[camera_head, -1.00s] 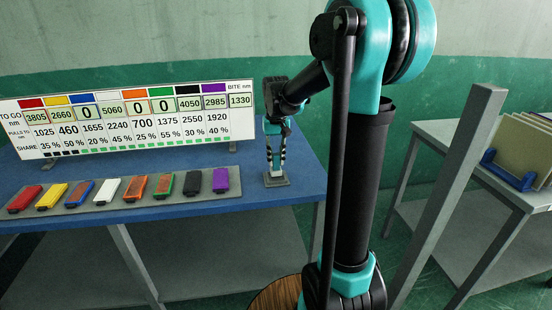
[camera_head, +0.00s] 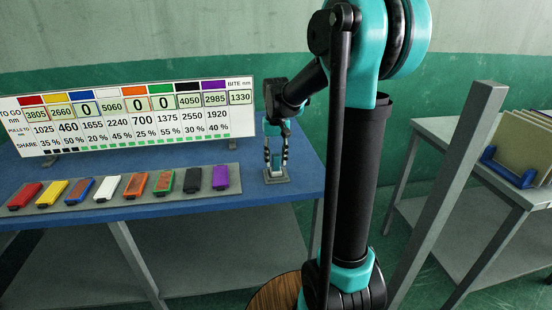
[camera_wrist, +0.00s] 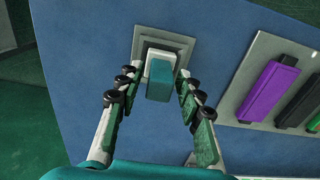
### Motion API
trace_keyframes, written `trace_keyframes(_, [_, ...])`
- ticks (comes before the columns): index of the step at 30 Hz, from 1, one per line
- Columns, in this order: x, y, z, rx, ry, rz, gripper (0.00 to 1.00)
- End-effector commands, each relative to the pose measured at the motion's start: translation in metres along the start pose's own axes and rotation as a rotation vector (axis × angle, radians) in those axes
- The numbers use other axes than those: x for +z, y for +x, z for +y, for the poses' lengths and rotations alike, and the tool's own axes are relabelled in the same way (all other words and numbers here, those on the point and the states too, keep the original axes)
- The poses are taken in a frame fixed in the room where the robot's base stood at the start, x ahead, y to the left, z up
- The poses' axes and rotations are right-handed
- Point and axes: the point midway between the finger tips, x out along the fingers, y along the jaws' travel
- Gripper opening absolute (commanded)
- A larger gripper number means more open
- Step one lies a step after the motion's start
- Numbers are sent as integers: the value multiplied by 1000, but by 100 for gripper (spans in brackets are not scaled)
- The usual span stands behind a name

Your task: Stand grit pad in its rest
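The grit pad (camera_wrist: 160,82) is a small block with a teal face and pale sides. In the wrist view it stands in its rest (camera_wrist: 143,36), a grey stepped square base on the blue table; it looks about upright. The rest also shows in the head view (camera_head: 277,180) at the table's right end. My gripper (camera_wrist: 159,74) is open, with one finger on each side of the pad and gaps visible. In the head view my gripper (camera_head: 276,160) points down over the rest. The pad's foot inside the rest is partly hidden.
A grey tray (camera_head: 150,208) holds a row of coloured blocks left of the rest; its purple block (camera_wrist: 269,90) is nearest. A number board (camera_head: 130,118) stands behind. A grey post (camera_head: 440,200) and a side table with a blue rack (camera_head: 507,170) are at right.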

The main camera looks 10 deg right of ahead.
Motion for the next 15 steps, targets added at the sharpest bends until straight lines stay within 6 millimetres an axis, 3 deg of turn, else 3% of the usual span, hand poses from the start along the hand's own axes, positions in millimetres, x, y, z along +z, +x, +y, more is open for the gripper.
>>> trace_keyframes(10, [0, -1, 0, 0, 0, 0, 46])
trace_keyframes(15, [0, -14, 0, 0, 0, 0, 46])
